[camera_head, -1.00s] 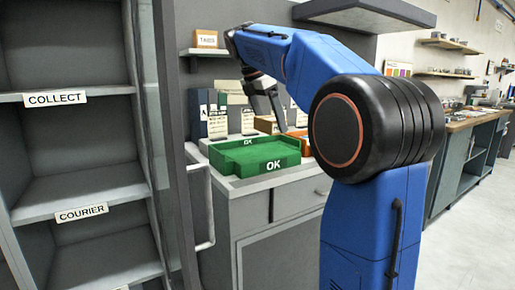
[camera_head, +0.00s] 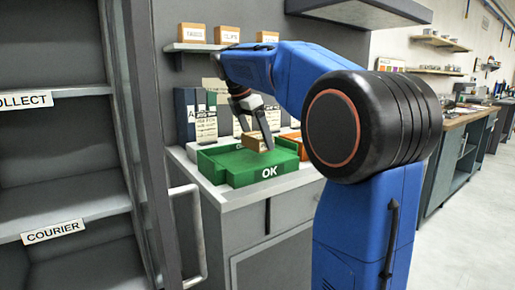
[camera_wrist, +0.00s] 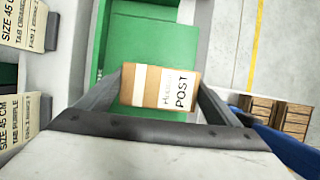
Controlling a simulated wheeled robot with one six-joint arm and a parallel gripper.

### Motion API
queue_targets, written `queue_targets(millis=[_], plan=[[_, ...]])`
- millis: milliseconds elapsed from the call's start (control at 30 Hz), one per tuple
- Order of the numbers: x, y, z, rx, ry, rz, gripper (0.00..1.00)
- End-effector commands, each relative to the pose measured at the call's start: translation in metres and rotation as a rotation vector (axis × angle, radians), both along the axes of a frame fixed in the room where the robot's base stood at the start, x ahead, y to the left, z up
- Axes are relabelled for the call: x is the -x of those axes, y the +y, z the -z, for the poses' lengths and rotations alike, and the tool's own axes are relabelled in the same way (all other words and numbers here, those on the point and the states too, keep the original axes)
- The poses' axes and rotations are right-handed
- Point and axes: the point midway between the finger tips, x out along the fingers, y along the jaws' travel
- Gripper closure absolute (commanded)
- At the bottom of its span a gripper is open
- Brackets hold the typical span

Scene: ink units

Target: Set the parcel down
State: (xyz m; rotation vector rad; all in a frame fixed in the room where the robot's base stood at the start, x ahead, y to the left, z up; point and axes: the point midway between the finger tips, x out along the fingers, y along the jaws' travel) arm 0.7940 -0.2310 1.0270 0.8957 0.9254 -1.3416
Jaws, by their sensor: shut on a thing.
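The parcel is a small brown box (camera_wrist: 150,88) with a pale tape band and a white label reading POST. In the wrist view it sits between the two fingers of my gripper (camera_wrist: 160,88), which is shut on it. In the head view the parcel (camera_head: 254,141) shows at the fingertips of my gripper (camera_head: 256,132), over the green tray (camera_head: 222,178) marked OK. I cannot tell whether the parcel touches the tray floor. The green tray (camera_wrist: 140,35) also shows under and beyond the parcel in the wrist view.
The tray stands on a grey cabinet (camera_head: 240,195). Binders (camera_head: 187,115) and cards stand behind it. A shelf with small boxes (camera_head: 228,35) is above. Open shelving labelled COURIER (camera_head: 53,231) and COLLECT is at left. An orange tray (camera_head: 293,136) is partly hidden behind my arm.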

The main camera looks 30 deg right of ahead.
Motion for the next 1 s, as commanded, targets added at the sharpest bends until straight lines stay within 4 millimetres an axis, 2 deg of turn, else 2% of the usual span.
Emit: queue_targets(millis=[233,633,667,700,733,1000], plan=[[0.001,0.000,0.032,0.000,0.001,-0.001,0.42],[0.000,0.000,0.037,0.000,0.001,0.000,0.42],[0.000,0.000,0.038,0.000,0.001,0.000,0.12],[0.000,0.000,0.038,0.000,0.001,0.000,0.02],[0.000,0.000,0.038,0.000,0.001,0.000,0.00],[0.000,0.000,0.036,0.000,0.000,0.000,0.00]])
